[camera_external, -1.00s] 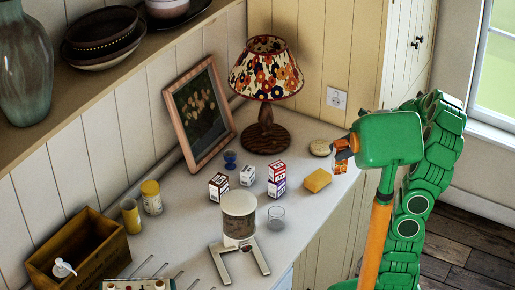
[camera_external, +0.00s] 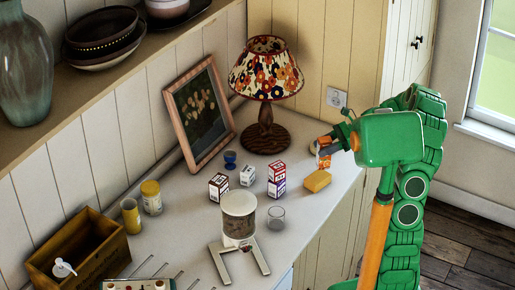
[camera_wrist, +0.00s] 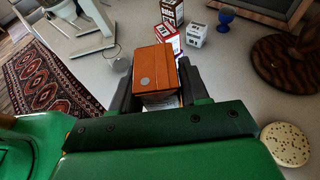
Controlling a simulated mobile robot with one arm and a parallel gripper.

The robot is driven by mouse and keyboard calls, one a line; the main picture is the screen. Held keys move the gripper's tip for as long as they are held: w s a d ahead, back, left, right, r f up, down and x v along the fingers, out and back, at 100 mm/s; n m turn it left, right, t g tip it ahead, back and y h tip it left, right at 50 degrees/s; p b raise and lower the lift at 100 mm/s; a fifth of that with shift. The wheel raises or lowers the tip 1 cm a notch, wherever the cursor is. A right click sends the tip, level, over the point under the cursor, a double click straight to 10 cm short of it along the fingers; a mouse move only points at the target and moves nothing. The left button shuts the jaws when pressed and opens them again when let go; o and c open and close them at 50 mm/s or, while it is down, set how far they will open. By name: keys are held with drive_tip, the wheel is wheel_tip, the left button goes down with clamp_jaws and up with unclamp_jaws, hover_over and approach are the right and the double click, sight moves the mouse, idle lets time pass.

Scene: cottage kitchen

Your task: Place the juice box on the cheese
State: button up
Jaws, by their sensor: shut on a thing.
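My gripper (camera_external: 329,149) is shut on a small orange box with a pale lower part (camera_external: 324,158), which I take as the juice box. In the wrist view the box (camera_wrist: 154,72) sits between the dark fingers (camera_wrist: 152,88), its orange face toward the camera. The cheese appears to be the yellow block (camera_external: 317,181), lying on the counter just in front of the held box in the external view. The box looks apart from it; its exact height above the counter is hard to tell. In the wrist view the yellow block is not visible, probably hidden behind the box.
Small cartons (camera_external: 277,180), a blue cup (camera_external: 230,160) and a clear glass (camera_external: 276,218) stand left of the yellow block. A lamp (camera_external: 265,138) stands behind. A round speckled item (camera_wrist: 287,144) lies at the wrist view's right. A large canister (camera_external: 239,216) stands nearer the front.

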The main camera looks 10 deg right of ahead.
drive_tip(key=shift+w+a+f, duration=0.1)
drive_tip(key=shift+w+f, duration=0.35)
drive_tip(key=shift+f, duration=0.6)
drive_tip(key=shift+w+a+f, duration=0.1)
drive_tip(key=shift+w+f, duration=0.35)
drive_tip(key=shift+f, duration=0.65)
drive_tip(key=shift+w+a+f, duration=0.1)
drive_tip(key=shift+w+f, duration=0.35)
drive_tip(key=shift+f, duration=0.6)
drive_tip(key=o, duration=1.2)
drive_tip(key=shift+f, duration=0.1)
drive_tip(key=v, duration=1.2)
drive_tip(key=shift+d, duration=0.1)
